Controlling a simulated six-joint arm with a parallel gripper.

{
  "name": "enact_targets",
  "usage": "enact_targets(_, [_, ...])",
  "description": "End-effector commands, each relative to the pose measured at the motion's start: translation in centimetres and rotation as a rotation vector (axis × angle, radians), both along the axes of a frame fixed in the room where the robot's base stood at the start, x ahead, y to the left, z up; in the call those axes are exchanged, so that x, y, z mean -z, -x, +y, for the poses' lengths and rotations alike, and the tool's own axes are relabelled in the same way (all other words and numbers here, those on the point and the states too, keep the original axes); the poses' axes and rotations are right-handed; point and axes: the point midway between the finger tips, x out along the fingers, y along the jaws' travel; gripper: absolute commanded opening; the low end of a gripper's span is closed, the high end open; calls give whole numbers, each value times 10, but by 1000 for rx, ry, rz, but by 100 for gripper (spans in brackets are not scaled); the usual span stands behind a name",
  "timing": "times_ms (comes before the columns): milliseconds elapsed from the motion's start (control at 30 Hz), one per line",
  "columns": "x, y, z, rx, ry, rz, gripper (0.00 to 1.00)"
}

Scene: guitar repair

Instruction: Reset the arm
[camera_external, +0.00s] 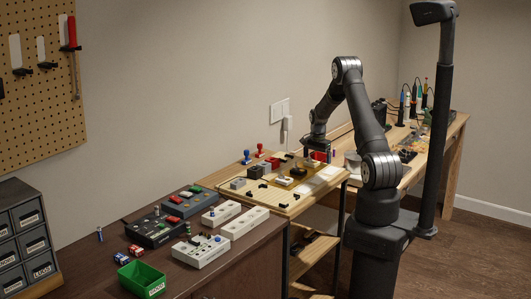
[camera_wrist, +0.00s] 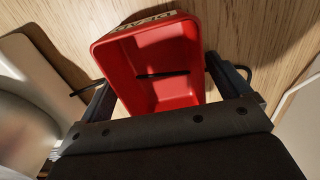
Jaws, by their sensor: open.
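My gripper (camera_external: 317,148) is at the end of my bent arm, low over the back part of the wooden workbenches. In the wrist view my gripper (camera_wrist: 166,82) is open, with its two fingers spread apart. A red bin (camera_wrist: 187,50) with a label on its rim lies in view between and beyond the fingers. A thin dark object (camera_wrist: 160,74) lies across the inside of the bin. The red bin (camera_external: 319,156) also shows just below the gripper in the external view. I cannot tell whether the fingers touch it.
A light board (camera_external: 318,185) with small parts is in front of the gripper. Upright tools (camera_external: 414,100) stand on the far bench. A dark pole (camera_external: 433,130) rises at the right.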

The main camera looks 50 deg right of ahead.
Motion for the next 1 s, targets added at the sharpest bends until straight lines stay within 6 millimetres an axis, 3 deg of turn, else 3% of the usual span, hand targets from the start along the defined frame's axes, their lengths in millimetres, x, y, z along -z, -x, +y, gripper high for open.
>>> enact_targets(33, [-17,-2,-2,0,6,-7,94])
enact_targets(500, [-111,-2,1,-6,4,-4,94])
enact_targets(1000, [-132,-53,89,-311,2,-2,94])
